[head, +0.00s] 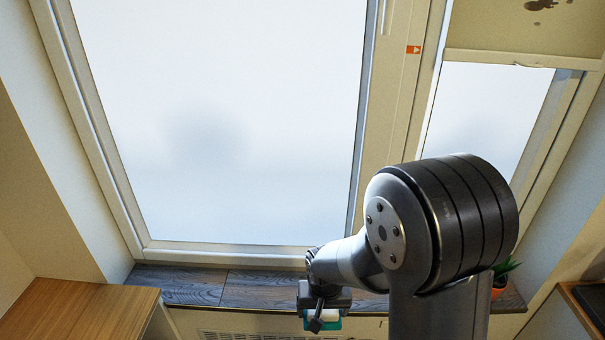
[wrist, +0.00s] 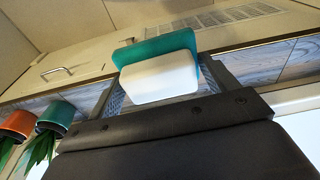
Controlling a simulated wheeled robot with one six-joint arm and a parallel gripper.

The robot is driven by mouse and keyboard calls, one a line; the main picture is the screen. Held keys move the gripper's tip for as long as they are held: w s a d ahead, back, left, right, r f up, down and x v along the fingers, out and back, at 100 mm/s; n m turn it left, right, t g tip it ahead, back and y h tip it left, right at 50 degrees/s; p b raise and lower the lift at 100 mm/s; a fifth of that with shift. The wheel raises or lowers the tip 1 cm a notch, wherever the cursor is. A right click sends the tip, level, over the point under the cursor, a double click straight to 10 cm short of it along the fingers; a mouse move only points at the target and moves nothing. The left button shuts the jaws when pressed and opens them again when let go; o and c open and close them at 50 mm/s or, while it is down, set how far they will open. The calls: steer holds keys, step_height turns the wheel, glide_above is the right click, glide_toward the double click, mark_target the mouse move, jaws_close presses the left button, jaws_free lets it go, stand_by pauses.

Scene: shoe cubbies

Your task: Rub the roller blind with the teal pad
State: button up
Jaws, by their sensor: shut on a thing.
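The roller blind (head: 490,28) is a beige sheet pulled partway down over the right window pane, at the top right of the head view. Dark brown spots mark it near the top edge of the picture. My gripper (head: 321,312) is low in front of the sill, well below and left of the blind. It is shut on the teal pad (head: 336,325), which has a white block on it. In the wrist view the teal pad (wrist: 155,45) and its white part sit between the two fingers (wrist: 162,84). The blind is not in the wrist view.
A dark wood sill (head: 250,288) runs under the window. Potted plants stand on it; one pot (head: 499,290) shows beside my arm, and two pots (wrist: 54,115) show in the wrist view. A wooden top (head: 80,300) is at left. A vent grille (wrist: 225,17) lies below the sill.

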steer(key=w+d+r+p, duration=0.1)
steer(key=w+d+r, duration=0.65)
steer(key=d, duration=0.35)
step_height(320, 180, up, 20)
steer(key=s+p, duration=0.2)
steer(key=p, duration=2.8)
steer(key=shift+a+f, duration=0.2)
steer(key=shift+f, duration=0.05)
steer(key=shift+d, duration=0.1)
